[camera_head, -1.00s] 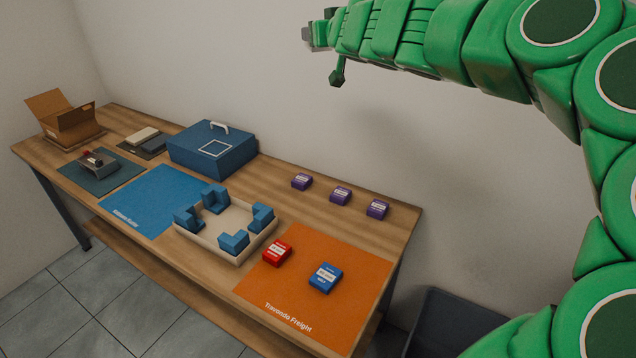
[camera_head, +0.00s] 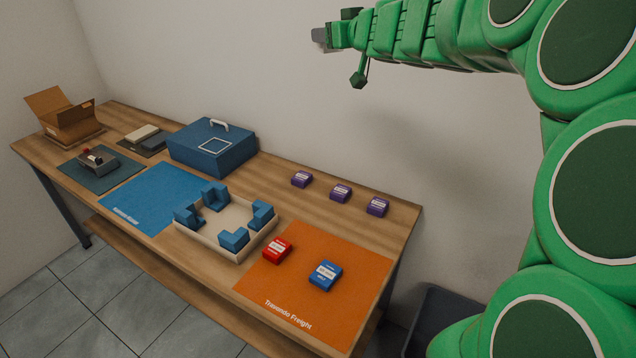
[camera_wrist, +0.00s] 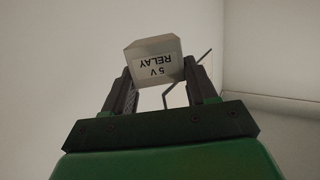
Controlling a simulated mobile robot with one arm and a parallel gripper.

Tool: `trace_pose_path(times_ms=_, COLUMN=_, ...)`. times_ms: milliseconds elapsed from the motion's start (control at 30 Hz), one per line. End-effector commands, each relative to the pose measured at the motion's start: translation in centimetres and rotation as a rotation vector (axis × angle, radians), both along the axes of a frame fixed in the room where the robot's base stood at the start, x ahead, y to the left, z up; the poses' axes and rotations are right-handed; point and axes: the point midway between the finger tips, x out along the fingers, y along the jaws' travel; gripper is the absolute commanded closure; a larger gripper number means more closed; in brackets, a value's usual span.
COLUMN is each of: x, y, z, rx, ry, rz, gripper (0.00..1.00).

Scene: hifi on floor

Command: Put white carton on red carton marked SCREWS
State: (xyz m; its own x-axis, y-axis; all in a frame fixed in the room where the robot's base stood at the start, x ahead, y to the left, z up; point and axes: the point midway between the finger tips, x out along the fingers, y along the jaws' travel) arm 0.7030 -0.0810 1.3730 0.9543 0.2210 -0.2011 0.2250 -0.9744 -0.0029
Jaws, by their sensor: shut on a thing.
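A whitish-grey carton (camera_wrist: 155,50) with a label reading "5 V RELAY" is held between the two dark fingers of my gripper (camera_wrist: 157,80) in the wrist view. In the head view my gripper (camera_head: 330,38) is high against the wall, well above the table, and the carton (camera_head: 318,36) shows as a small grey shape at its tip. A red carton (camera_head: 277,249) with a white label lies on the orange mat (camera_head: 345,260). Its label is too small to read here. Its top is bare.
A blue carton (camera_head: 325,276) lies right of the red one. Purple cartons (camera_head: 340,193) line the table's back. A pale tray (camera_head: 205,243) with blue corner blocks stands left of the red carton. A blue case (camera_head: 212,147), blue mat (camera_head: 150,198) and open cardboard box (camera_head: 70,122) are further left.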

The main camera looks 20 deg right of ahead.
Motion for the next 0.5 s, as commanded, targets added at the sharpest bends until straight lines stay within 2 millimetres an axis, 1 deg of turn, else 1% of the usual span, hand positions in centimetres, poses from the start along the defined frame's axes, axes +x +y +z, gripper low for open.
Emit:
trace_pose_path(times_ms=67, x=-0.5, y=-0.6, z=-0.1, rx=-0.002, ry=0.001, rz=0.017, gripper=0.73)
trace_pose_path(times_ms=500, x=-4.0, y=-2.1, z=-0.3, rx=0.0, ry=0.001, rz=0.157, gripper=0.73)
